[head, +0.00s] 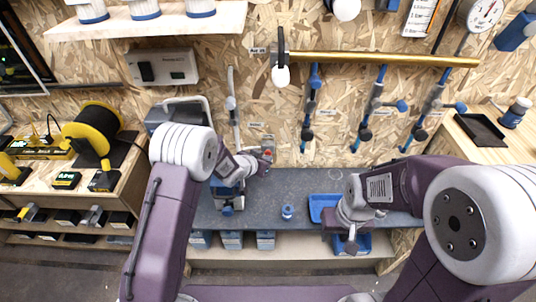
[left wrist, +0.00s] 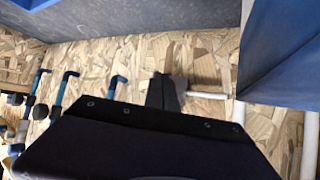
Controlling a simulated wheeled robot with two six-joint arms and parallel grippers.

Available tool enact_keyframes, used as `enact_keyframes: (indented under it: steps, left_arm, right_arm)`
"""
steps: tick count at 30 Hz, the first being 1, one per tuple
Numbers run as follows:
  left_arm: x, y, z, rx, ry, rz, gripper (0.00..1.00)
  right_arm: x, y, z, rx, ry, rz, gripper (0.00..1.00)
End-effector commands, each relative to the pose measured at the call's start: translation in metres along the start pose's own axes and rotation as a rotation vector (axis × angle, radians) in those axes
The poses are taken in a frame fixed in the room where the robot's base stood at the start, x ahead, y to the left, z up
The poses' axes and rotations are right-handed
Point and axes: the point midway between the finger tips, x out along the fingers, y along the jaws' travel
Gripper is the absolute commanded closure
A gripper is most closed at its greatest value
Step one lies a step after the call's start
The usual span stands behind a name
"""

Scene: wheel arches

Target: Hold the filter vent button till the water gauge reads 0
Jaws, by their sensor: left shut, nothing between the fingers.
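My left gripper (head: 266,152) is shut and empty, reaching to the wood-chip wall just above the grey bench. In the left wrist view its dark fingers (left wrist: 165,93) are close to the wall, beside a short white pipe (left wrist: 205,93); I cannot tell whether they touch anything. No vent button can be made out; the left gripper and forearm may hide it. A round dial gauge (head: 482,12) and a white scale panel (head: 419,18) are at the top right; I cannot tell which shows water or read either. My right gripper (head: 350,240) points down by a blue tray (head: 322,203); its jaw opening is unclear.
Blue-handled pipes (head: 308,105) hang on the wall under a brass pipe (head: 385,59). A small blue item (head: 287,212) stands on the bench (head: 270,187). A yellow cable reel (head: 92,128) is on the left table.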

Motion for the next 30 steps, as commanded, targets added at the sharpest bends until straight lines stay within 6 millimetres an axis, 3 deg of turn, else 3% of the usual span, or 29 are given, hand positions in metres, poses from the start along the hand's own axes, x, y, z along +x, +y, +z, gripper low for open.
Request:
enact_keyframes:
  steps: [30]
  left_arm:
    - [0.0065, -0.0049, -0.0057, 0.000, 0.002, 0.000, 1.00]
  right_arm:
    - [-0.0049, -0.0001, -0.0005, 0.000, 0.000, 0.000, 0.64]
